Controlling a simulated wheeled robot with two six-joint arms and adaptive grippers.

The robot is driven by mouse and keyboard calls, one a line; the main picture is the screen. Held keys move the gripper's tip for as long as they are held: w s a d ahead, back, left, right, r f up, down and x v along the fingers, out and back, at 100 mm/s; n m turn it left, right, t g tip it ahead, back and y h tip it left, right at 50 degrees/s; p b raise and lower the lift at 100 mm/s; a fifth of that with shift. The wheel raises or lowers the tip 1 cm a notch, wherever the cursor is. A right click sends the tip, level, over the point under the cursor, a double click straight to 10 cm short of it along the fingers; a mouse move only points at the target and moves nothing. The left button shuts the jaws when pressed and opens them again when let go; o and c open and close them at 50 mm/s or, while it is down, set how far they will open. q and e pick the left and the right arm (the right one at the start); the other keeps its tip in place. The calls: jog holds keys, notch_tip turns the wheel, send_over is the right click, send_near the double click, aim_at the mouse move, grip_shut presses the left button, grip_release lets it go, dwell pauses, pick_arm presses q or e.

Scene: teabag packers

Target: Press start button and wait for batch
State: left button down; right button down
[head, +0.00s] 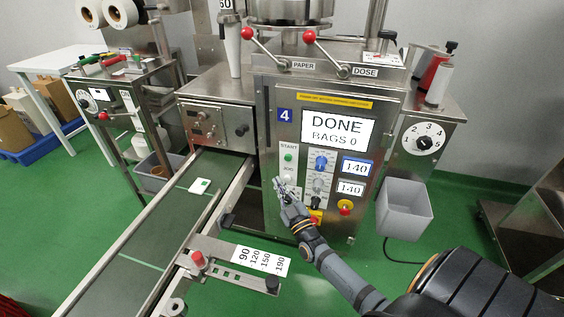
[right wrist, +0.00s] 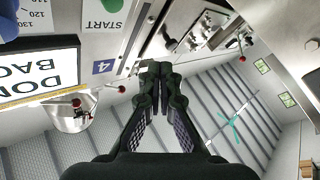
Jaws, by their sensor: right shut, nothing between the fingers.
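The green start button (head: 288,158) is on the front panel of machine 4, under the word START. It also shows at the top edge of the right wrist view (right wrist: 113,5), partly cut off. The screen (head: 338,128) above it reads DONE, BAGS 0. My right gripper (head: 279,184) is shut and empty, in front of the panel just below the start button in the head view. In the right wrist view its closed fingertips (right wrist: 155,68) lie to the lower right of the button, apart from it in the picture. My left gripper is not in view.
A green conveyor (head: 150,230) with a small white and green packet (head: 200,186) runs at the left. A grey bin (head: 403,210) hangs at the right. Levers with red knobs (head: 309,36) stand above.

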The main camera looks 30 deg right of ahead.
aim_at(288, 158)
jog(key=shift+r, duration=0.15)
